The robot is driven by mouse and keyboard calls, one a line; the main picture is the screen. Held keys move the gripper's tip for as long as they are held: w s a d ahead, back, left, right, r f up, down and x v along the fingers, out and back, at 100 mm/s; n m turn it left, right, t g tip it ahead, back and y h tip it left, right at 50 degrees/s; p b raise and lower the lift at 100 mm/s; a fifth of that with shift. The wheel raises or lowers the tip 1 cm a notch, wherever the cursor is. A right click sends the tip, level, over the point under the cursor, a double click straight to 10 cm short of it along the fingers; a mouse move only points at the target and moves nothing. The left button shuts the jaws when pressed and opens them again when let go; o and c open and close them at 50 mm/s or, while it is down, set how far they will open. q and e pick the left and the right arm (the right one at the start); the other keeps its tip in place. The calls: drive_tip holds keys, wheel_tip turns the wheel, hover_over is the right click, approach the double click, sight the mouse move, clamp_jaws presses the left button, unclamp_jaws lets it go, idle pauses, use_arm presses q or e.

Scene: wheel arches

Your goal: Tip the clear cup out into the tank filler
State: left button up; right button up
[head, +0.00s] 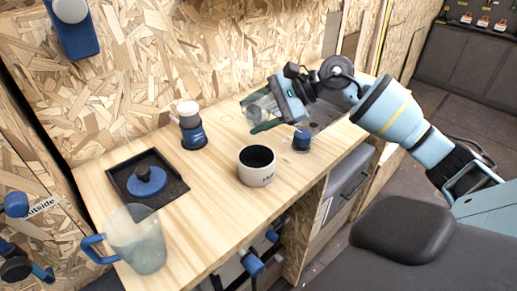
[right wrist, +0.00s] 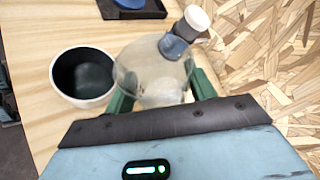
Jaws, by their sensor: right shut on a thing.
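My right gripper (head: 262,117) reaches in from the right over the far part of the wooden worktop. Its green fingers are shut on the clear cup (head: 255,104). In the right wrist view the cup (right wrist: 150,75) sits between the two fingers (right wrist: 160,98), see-through and pale. I cannot tell whether it holds anything. No part is plainly marked as the tank filler. A black square tray (head: 117,182) carries a blue disc with a knob (head: 148,180), and a blue holder with a white top (head: 192,133) stands behind it. My left gripper is out of view.
A white mug-like pot (head: 257,173) with a dark inside stands near the worktop's front edge. A clear jug with a blue handle (head: 137,240) is at the near left. A small dark blue cylinder (head: 302,139) is by the gripper. A chipboard wall (head: 140,70) closes the back.

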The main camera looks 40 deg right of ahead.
sight(256, 125)
drive_tip(key=shift+w+d+f+m+g+y, duration=0.3)
drive_tip(key=shift+w+f+m+g, duration=0.1)
drive_tip(key=shift+m+g, duration=0.1)
drive_tip(key=shift+w+d+f, duration=0.1)
drive_tip(key=shift+w+f, duration=0.05)
drive_tip(key=shift+f, duration=0.1)
drive_tip(key=f, duration=0.1)
drive_tip(key=f+b, duration=0.1)
drive_tip(key=f+m+g, duration=0.1)
drive_tip(key=shift+w+d+f+y+b, duration=0.2)
drive_tip(key=shift+w+y+b, duration=0.1)
drive_tip(key=shift+y+b, duration=0.1)
drive_tip(key=shift+w+d+m+y, duration=0.2)
drive_tip(key=shift+w+m+y, duration=0.05)
drive_tip(key=shift+m+y, duration=0.05)
drive_tip(key=shift+w+d+f+g, duration=0.1)
drive_tip(key=shift+w+g, duration=0.1)
drive_tip(key=shift+g, duration=0.1)
drive_tip(key=shift+w+d+f+m+g+y+b, duration=0.2)
drive_tip(key=shift+w+d+m+g+y+b, duration=0.15)
drive_tip(key=shift+m+g+y, duration=0.35)
